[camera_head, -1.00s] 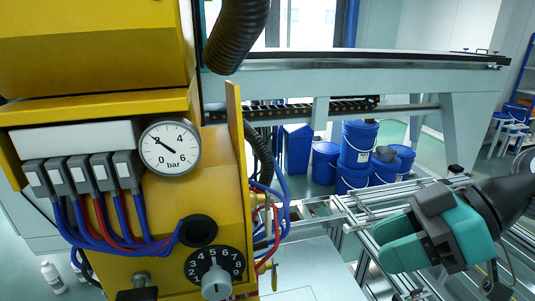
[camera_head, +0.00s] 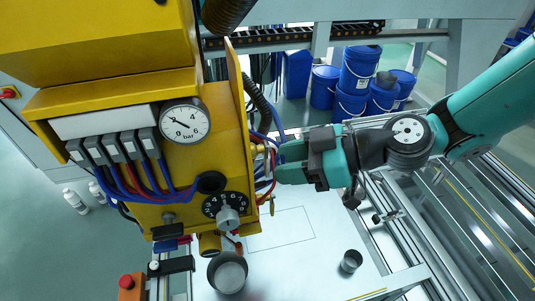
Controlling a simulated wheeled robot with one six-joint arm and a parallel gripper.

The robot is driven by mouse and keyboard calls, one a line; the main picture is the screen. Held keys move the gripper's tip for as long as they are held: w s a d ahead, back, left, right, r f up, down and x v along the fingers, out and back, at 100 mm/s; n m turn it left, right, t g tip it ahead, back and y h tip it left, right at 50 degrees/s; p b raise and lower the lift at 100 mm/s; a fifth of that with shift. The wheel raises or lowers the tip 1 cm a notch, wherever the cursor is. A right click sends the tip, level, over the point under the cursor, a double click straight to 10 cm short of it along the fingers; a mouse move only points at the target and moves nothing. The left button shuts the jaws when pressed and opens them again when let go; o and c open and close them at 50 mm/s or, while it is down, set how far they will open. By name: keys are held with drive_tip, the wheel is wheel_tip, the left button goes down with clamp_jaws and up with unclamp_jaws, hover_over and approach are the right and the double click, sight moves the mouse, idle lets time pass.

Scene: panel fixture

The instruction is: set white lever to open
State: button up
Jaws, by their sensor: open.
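My gripper (camera_head: 282,163) is teal with a dark body and reaches in from the right, pointing left. Its fingers are open at the right side of the yellow panel fixture (camera_head: 228,167), by the blue and red hoses. A small pale upright piece (camera_head: 267,160) at the fingertips may be the white lever. The fingers and hoses partly cover it, so its position and any contact are unclear. A small brass-coloured handle (camera_head: 272,206) hangs below the fingers.
The panel carries a gauge (camera_head: 185,121), a numbered dial (camera_head: 227,208) and several hose connectors. Blue buckets (camera_head: 360,70) stand behind. The pale table (camera_head: 300,240) is mostly clear.

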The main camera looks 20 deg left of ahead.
sight(269, 166)
drive_tip(key=shift+p+x, duration=0.55)
drive_tip(key=shift+x, duration=1.55)
clamp_jaws()
